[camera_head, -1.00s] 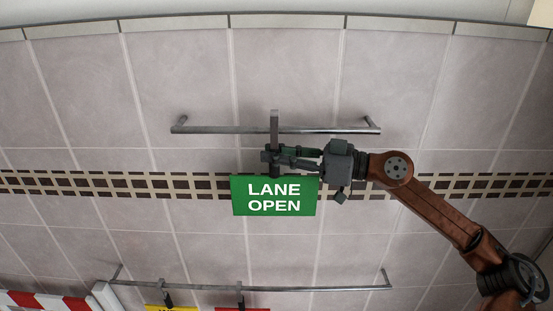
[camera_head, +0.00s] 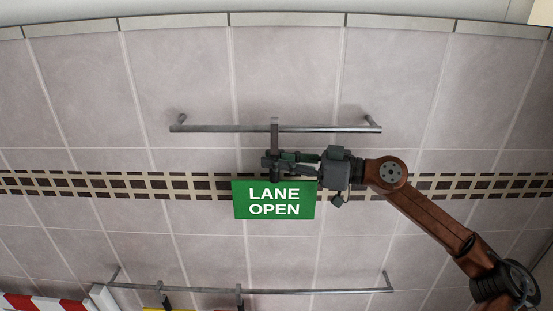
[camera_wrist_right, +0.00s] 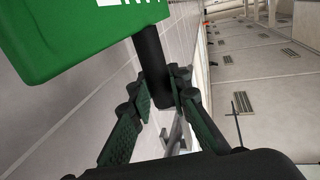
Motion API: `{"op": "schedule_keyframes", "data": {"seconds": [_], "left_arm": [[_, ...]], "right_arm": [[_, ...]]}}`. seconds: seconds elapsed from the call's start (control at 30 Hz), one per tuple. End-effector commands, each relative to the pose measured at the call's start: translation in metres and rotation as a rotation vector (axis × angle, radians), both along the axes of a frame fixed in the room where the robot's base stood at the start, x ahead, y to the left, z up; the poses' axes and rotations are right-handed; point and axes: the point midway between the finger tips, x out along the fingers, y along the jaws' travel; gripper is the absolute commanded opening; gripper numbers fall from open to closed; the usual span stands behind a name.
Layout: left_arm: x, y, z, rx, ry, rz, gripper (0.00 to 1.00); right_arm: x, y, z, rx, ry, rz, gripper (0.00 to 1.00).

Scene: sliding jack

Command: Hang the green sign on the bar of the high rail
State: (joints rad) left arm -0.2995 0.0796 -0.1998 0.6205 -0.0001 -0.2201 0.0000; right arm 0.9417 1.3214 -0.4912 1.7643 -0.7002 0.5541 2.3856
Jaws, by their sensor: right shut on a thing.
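The green sign (camera_head: 274,201) reads "LANE OPEN" and hangs nearly level below the high rail. Its grey hook (camera_head: 274,136) rises to the high rail's bar (camera_head: 225,129), and its top shows just above the bar. I cannot tell whether the hook rests on the bar. My right gripper (camera_head: 271,160) is shut on the sign's dark stem, between hook and sign panel, just below the bar. In the right wrist view the fingers (camera_wrist_right: 160,88) close around the black stem (camera_wrist_right: 151,62) under the green panel (camera_wrist_right: 75,35). My left gripper is not in view.
A low rail (camera_head: 320,291) runs along the tiled wall below, with a yellow sign (camera_head: 180,309) and another hook (camera_head: 239,295) on it. A red and white striped barrier (camera_head: 45,302) stands at lower left. The high bar is bare on both sides of the hook.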

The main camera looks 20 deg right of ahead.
Motion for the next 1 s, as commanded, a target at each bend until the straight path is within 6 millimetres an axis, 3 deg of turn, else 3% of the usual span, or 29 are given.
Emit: {"op": "schedule_keyframes", "data": {"seconds": [0.1, 0.13, 0.4, 0.77, 1.0], "left_arm": [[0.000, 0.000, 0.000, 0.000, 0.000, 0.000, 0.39], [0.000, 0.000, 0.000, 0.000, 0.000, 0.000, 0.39], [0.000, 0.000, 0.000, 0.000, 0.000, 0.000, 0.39], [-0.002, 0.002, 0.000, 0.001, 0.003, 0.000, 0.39], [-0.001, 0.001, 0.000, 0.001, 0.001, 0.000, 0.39]], "right_arm": [[0.000, 0.000, 0.001, 0.000, -0.001, 0.000, 0.00], [0.000, 0.000, 0.001, 0.001, -0.001, 0.000, 0.18], [0.000, 0.000, 0.001, 0.001, -0.001, 0.000, 0.37], [-0.002, -0.004, -0.001, 0.000, 0.001, -0.001, 0.37], [-0.019, -0.034, -0.002, -0.002, 0.005, -0.004, 0.37]]}}
